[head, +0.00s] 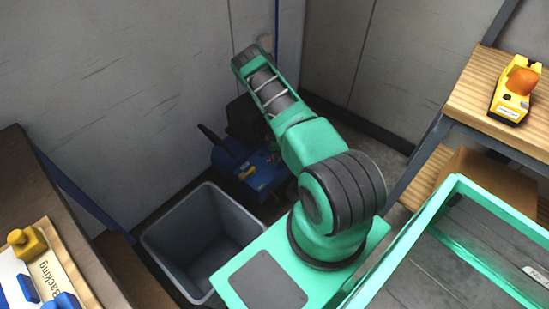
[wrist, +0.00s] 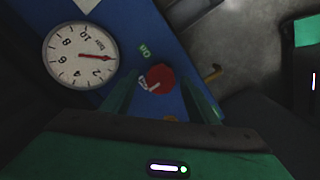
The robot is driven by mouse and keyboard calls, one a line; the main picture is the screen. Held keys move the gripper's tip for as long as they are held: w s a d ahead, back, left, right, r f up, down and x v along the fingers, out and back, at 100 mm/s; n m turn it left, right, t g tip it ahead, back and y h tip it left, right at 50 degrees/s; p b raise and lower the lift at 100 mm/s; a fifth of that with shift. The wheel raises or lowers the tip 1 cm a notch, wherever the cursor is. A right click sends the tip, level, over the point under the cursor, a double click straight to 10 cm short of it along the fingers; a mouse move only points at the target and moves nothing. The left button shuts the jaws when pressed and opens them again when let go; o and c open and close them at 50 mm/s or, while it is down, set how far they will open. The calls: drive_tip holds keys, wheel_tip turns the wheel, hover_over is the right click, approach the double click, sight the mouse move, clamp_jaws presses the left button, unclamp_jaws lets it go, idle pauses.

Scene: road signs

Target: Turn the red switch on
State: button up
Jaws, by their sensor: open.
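The red switch (wrist: 160,79) is a round red knob with a pale mark on its left side, set on a blue panel (wrist: 172,42) in the wrist view. My gripper (wrist: 160,94) is open, with one green finger left of the knob and one right of it. Whether either finger touches the knob cannot be told. In the head view, the blue machine (head: 266,178) stands on the floor in the corner. My arm reaches over it, and the knob and gripper fingers cannot be made out there.
A round white gauge (wrist: 80,56) with a red needle sits left of the knob. A grey bin (head: 160,240) stands in front of the machine. A wooden shelf (head: 466,98) holds a yellow device with an orange button (head: 521,81).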

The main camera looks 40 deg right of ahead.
drive_tip(key=shift+f, duration=0.3)
drive_tip(key=c, duration=1)
drive_tip(key=shift+d, duration=0.1)
drive_tip(key=shift+c, duration=0.2)
